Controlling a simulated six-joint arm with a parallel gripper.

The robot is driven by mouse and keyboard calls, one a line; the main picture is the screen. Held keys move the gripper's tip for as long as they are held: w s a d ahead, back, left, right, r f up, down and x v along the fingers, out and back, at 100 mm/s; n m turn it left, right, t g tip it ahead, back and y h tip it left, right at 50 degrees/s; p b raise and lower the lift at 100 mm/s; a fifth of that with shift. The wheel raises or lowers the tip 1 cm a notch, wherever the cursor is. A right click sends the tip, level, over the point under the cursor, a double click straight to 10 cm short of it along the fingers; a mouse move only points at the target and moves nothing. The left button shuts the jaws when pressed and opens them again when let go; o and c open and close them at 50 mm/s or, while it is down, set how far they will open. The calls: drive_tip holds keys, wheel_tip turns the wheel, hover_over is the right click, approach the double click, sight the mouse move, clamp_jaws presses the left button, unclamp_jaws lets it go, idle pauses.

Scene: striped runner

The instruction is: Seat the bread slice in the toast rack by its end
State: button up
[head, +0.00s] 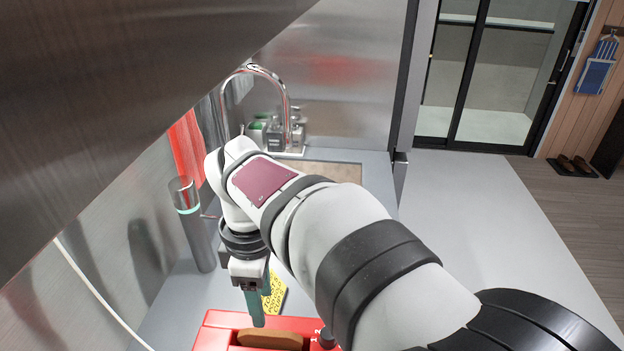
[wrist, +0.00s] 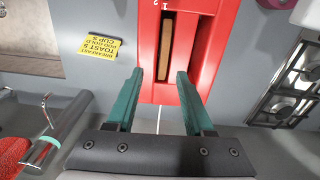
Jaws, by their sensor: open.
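The toast rack is a red block with long slots, at the bottom of the head view (head: 213,339) and at the top middle of the wrist view (wrist: 143,60). The brown bread slice (head: 270,340) stands in the rack with its rounded top edge showing. In the wrist view the bread slice (wrist: 165,45) is a narrow strip inside the left slot; the slot to its right looks empty. I cannot tell how deep it sits. My gripper (wrist: 158,76), with teal fingers, is open and empty, its tips by the rack's near end. It also shows in the head view (head: 256,318).
A yellow printed card (wrist: 102,45) lies on the grey counter left of the rack. A stove (wrist: 290,90) is at the right of the wrist view. A grey cylinder with a green ring (head: 192,225) stands by the wall. A sink tap (head: 285,95) is behind.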

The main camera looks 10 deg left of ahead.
sight(266, 332)
drive_tip(key=f, duration=0.5)
drive_tip(key=s+f, duration=0.1)
drive_tip(key=f, duration=0.1)
drive_tip(key=shift+d+f, duration=0.1)
drive_tip(key=shift+f, duration=0.25)
drive_tip(key=shift+w, duration=0.1)
clamp_jaws()
idle(0.8)
